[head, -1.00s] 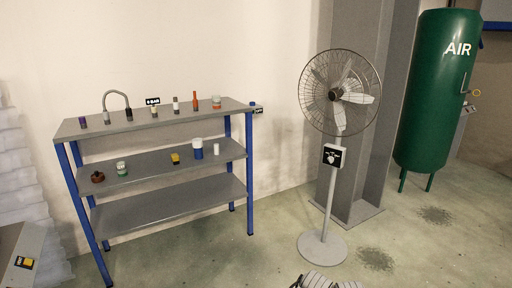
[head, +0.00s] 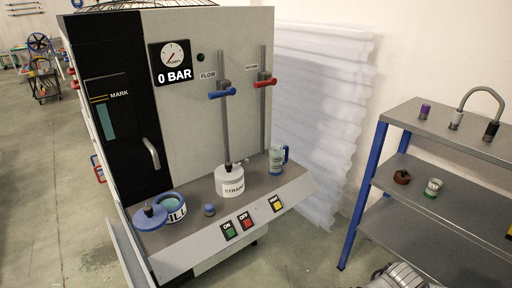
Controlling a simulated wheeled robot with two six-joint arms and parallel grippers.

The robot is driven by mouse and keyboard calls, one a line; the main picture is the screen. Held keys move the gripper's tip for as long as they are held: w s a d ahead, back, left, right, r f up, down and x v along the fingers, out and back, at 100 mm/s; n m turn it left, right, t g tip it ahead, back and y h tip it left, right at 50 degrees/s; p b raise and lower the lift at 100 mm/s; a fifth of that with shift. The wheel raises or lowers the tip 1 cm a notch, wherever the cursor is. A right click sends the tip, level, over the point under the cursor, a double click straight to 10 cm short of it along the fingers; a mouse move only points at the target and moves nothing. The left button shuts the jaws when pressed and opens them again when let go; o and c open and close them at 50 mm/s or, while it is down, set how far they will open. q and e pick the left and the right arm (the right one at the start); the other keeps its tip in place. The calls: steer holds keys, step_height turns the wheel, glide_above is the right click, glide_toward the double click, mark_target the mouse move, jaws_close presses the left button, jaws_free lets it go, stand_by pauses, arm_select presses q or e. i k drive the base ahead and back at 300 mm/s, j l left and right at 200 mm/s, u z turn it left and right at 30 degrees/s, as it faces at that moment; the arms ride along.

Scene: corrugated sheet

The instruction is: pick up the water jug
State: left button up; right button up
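A jug (head: 277,158) with a blue rim and a blue handle stands upright on the grey ledge of the machine, at its right end, in the head view. Its handle points right. Its body looks pale and see-through with a dark marking too small to read. Nothing holds it. Neither of my grippers can be made out in this view. A grey ribbed part at the bottom edge is cut off by the frame, and I cannot tell what it is.
The ledge (head: 290,200) also holds a white container marked STRAINER (head: 230,181), a tub marked FILL (head: 174,211), a blue lid (head: 150,217) and buttons. Blue and red valve handles hang above. A blue-legged shelf (head: 425,205) stands right.

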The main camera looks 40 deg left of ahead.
mark_target(279, 158)
steer(key=i+j+u, duration=0.15)
steer(key=i+u, duration=1.05)
